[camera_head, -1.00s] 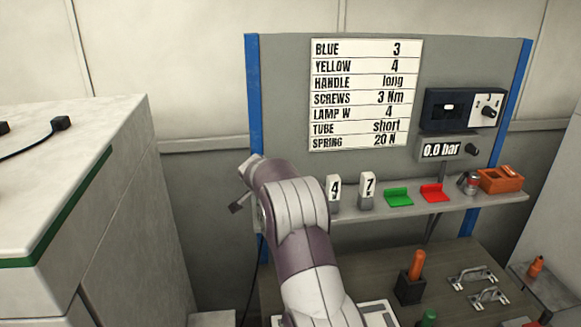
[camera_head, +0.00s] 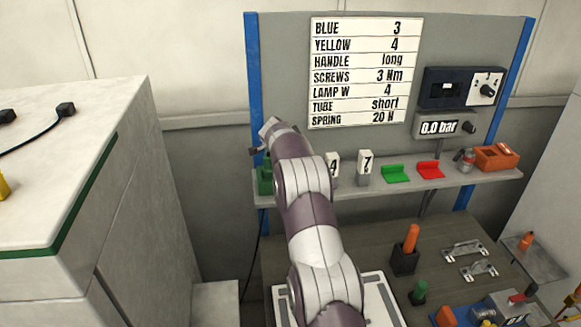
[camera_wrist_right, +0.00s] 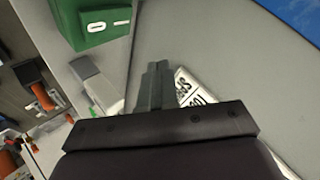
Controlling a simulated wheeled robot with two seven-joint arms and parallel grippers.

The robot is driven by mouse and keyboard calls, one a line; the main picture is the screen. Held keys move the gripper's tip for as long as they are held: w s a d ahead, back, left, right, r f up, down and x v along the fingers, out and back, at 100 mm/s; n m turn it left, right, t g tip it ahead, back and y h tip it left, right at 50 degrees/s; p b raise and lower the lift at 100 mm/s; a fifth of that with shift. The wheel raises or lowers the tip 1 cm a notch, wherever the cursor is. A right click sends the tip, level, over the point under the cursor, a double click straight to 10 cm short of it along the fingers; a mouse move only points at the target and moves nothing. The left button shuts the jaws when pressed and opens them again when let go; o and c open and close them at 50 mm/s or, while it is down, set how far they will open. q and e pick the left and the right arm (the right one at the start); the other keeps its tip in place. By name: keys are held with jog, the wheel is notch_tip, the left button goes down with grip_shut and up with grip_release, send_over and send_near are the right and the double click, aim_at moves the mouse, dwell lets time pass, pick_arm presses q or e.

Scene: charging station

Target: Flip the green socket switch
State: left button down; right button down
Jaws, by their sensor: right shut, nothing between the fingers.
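The green socket box (camera_head: 264,178) stands at the left end of the shelf in the head view, partly hidden behind my right arm. In the right wrist view the green box (camera_wrist_right: 92,22) is at the upper left, with two small white-rimmed oval parts on its face. I cannot tell which way its switch is set. My right gripper (camera_wrist_right: 157,72) is shut and empty, its fingers together and apart from the green box in the picture. In the head view this gripper (camera_head: 261,142) is above the box, near the blue post. My left gripper is not in view.
The shelf (camera_head: 405,183) also holds white number blocks (camera_head: 364,168), a green holder (camera_head: 396,174), a red holder (camera_head: 430,170) and an orange box (camera_head: 496,158). A sign board (camera_head: 364,72) hangs behind. A white cabinet (camera_head: 75,190) stands on the left.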

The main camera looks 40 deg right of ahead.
jog(key=f, duration=0.1)
jog(key=f+b, duration=0.1)
jog(key=f, duration=0.1)
jog(key=f+b, duration=0.1)
jog(key=f, duration=0.1)
jog(key=shift+w+d+f, duration=0.15)
jog(key=shift+w+f, duration=0.05)
jog(key=shift+w, duration=0.15)
jog(key=shift+w+f+b, duration=0.1)
jog(key=shift+f+b, duration=0.2)
jog(key=shift+b, duration=0.2)
dwell(1.2)
jog(key=shift+f+b, duration=0.4)
jog(key=shift+b, duration=0.4)
jog(key=shift+f+b, duration=0.4)
jog(key=shift+b, duration=0.15)
jog(key=shift+d+r, duration=0.1)
dwell(0.6)
jog(key=shift+r, duration=0.65)
jog(key=shift+r, duration=0.15)
